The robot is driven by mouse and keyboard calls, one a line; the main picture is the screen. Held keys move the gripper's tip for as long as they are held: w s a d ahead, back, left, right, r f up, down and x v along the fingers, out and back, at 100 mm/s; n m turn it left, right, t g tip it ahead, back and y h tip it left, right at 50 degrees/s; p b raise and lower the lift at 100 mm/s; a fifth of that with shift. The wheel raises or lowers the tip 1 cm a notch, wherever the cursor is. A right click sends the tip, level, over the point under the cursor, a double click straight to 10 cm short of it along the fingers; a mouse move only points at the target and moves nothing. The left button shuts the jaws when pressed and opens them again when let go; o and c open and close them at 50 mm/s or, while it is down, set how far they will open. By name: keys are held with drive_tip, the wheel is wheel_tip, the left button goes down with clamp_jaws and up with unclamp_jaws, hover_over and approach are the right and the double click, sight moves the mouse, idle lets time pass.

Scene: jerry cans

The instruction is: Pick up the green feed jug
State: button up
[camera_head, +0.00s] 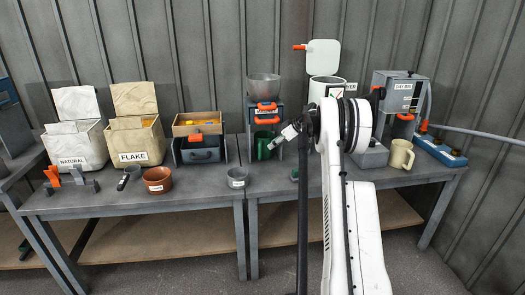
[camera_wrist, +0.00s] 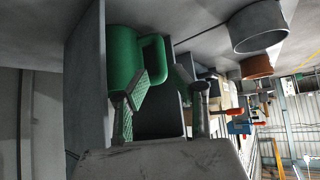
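The green jug (camera_head: 262,145) stands on the table beneath a small grey stand, partly hidden by the stand and my gripper. In the wrist view the jug (camera_wrist: 122,58) appears large at upper left, with its loop handle (camera_wrist: 162,58) toward the gripper's side of the picture. My gripper (camera_head: 276,143) is just right of the jug in the head view. In the wrist view my gripper (camera_wrist: 158,92) has its two fingers spread apart with nothing clasped between them. The left finger overlaps the jug's edge in the picture; I cannot tell whether it touches.
The stand (camera_head: 281,128) has side panels close around the jug and carries a grey bowl (camera_head: 263,86). A grey cup (camera_head: 237,178) and brown bowl (camera_head: 157,180) stand left; a beige mug (camera_head: 401,154) stands right. The front table strip is mostly clear.

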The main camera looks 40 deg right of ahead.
drive_tip(key=b+x, duration=0.2)
drive_tip(key=x, duration=0.6)
drive_tip(key=shift+w+a+f+b, duration=0.1)
drive_tip(key=shift+w+f+b, duration=0.05)
drive_tip(key=shift+f+b, duration=0.25)
drive_tip(key=shift+c, duration=0.5)
clamp_jaws()
